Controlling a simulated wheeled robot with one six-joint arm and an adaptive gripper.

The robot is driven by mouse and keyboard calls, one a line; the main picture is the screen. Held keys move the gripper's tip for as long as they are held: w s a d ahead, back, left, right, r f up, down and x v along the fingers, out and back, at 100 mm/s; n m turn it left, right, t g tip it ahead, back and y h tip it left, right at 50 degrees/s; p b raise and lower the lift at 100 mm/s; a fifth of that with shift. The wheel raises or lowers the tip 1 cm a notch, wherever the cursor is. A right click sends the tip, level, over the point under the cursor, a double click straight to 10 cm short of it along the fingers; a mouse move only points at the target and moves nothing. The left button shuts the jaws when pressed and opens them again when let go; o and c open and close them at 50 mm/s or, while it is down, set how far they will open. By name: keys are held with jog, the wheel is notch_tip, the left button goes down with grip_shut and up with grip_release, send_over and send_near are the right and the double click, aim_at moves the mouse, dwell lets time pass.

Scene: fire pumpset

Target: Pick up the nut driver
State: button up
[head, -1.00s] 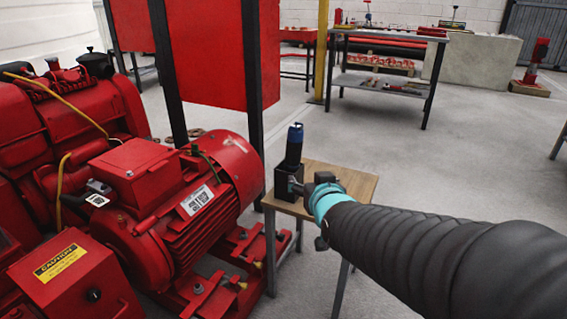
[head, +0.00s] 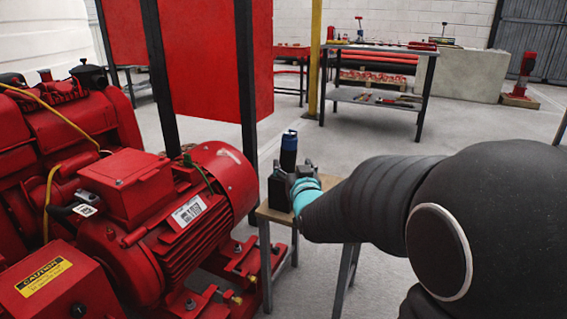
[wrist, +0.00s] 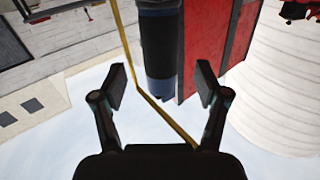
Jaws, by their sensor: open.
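The nut driver (head: 289,150) has a dark handle with a blue end and stands upright in a black holder (head: 279,190) on a small wooden stand (head: 328,181). My gripper (head: 304,172) is beside it, just to its right in the head view, and partly covers the holder. In the wrist view, which looks upside down, the handle (wrist: 161,45) comes down from the top edge. It lines up between the two open fingers of my gripper (wrist: 161,85). I cannot tell whether either finger touches it. The driver's lower part is hidden in the holder.
A red motor and pumpset (head: 185,215) stands close on the left of the stand. A red panel (head: 222,60) on black posts rises behind it. A workbench (head: 375,95) with tools stands farther back. The floor to the right is open.

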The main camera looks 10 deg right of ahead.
aim_at(290, 161)
jog(key=shift+w+f, duration=0.15)
jog(key=shift+w, duration=1.3)
jog(key=shift+w+f, duration=0.15)
jog(key=shift+w, duration=1.3)
jog(key=c, duration=1.3)
jog(key=shift+c, duration=0.4)
jog(key=shift+r, duration=0.1)
